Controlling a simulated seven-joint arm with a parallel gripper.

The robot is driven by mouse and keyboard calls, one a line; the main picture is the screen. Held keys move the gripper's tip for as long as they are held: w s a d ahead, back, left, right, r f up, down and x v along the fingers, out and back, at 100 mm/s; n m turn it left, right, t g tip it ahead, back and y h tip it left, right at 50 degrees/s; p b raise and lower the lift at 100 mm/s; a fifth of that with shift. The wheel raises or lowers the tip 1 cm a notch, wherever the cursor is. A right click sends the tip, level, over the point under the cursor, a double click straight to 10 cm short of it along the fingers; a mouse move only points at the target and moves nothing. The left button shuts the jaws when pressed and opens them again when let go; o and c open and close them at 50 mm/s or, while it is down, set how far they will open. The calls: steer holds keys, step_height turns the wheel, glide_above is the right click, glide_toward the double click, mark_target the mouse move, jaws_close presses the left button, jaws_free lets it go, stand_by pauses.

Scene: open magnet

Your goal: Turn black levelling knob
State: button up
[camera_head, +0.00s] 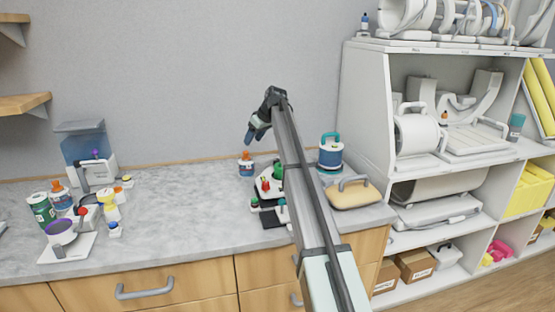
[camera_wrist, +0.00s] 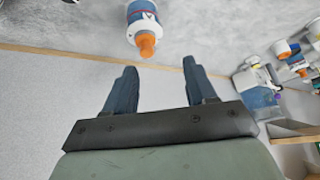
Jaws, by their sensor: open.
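A small device (camera_head: 265,186) with red and green parts stands on the counter in the head view, partly hidden behind my arm. A dark base (camera_head: 268,217) lies in front of it. I cannot make out a black levelling knob for certain; the parts are too small and partly covered. My gripper (camera_head: 250,134) is in the air above the back of the counter, near the wall, up and left of the device. In the wrist view my gripper (camera_wrist: 160,66) has its two fingers apart with nothing between them. The device does not show in the wrist view.
A white bottle with an orange cap (camera_head: 246,166) stands left of the device; it also shows in the wrist view (camera_wrist: 144,24). A blue canister (camera_head: 331,152) and a tan block (camera_head: 352,193) are right. Jars and a blue machine (camera_head: 85,146) stand left. The middle-left counter is clear.

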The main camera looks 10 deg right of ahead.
steer(key=h, duration=0.2)
glide_toward(277, 160)
steer(key=shift+g+y, duration=0.3)
steer(key=x, duration=0.8)
steer(key=shift+w+d+f, duration=0.15)
steer(key=shift+w+f, duration=0.15)
steer(key=shift+w, duration=0.1)
steer(key=shift+c, duration=0.4)
jaws_close()
